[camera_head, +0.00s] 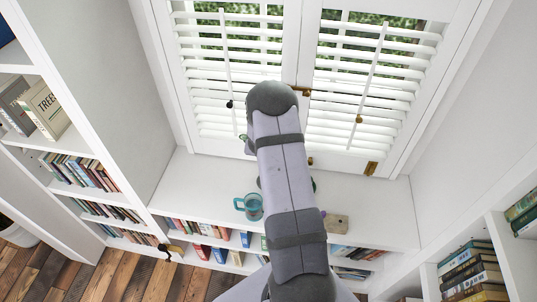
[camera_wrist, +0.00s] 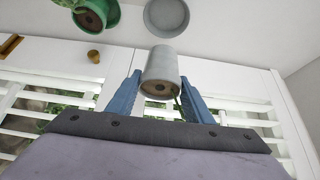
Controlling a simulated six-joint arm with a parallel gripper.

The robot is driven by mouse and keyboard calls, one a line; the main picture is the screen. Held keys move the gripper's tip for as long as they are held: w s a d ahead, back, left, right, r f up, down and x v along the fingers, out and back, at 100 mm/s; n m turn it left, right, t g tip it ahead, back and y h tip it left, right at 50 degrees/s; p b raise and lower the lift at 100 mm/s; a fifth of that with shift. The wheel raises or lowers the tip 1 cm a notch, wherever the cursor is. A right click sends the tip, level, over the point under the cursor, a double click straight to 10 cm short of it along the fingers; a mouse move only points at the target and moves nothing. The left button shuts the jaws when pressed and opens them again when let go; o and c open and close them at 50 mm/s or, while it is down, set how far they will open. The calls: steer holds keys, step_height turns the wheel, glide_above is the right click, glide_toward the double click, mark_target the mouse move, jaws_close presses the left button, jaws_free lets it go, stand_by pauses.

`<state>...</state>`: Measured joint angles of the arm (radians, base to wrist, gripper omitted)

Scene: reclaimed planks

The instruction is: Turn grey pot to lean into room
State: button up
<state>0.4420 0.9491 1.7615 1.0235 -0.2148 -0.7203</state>
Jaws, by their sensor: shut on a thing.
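In the wrist view, the grey pot (camera_wrist: 161,62) is between the two blue fingers of my gripper (camera_wrist: 160,97), which are shut on it. Its soil-filled opening faces the camera, and a thin green stem shows at its rim. A round grey saucer (camera_wrist: 167,14) lies beyond the pot, with a gap between them in the picture. In the head view, my arm covers the pot and most of the gripper; a bit of green shows left of the arm's end.
A green pot with brown soil (camera_wrist: 97,14) stands near the saucer. On the white sill (camera_head: 195,185) are a teal mug (camera_head: 251,206) and a tan object (camera_head: 337,224). White shutters (camera_head: 225,70) stand behind, bookshelves at both sides. The sill's right part is clear.

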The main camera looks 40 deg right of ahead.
steer(key=shift+w+a+r, duration=0.15)
steer(key=shift+a+r, duration=0.1)
steer(key=shift+r, duration=0.25)
steer(key=s+a+r+n+t+y+b, duration=0.1)
steer(key=s+a+r+n+y+b, duration=0.2)
steer(key=a+r, duration=0.45)
steer(key=s+a+r+n+t+y+b, duration=0.1)
steer(key=s+a+r+n+y, duration=0.15)
steer(key=a+r+n, duration=0.55)
steer(key=w+d+f+n+b, duration=0.1)
steer(key=d+f+b, duration=0.4)
steer(key=f, duration=0.3)
steer(key=w+d+f+n+y+b, duration=0.1)
steer(key=w+d+f+b, duration=0.1)
steer(key=d+f+b, duration=0.3)
steer(key=w+d+f+n+y+b, duration=0.1)
steer(key=d+f+b, duration=0.4)
steer(key=f, duration=0.7)
steer(key=shift+w+d+f+n+g, duration=0.3)
steer(key=shift+w+d+f+g, duration=0.1)
steer(key=shift+w+d, duration=0.15)
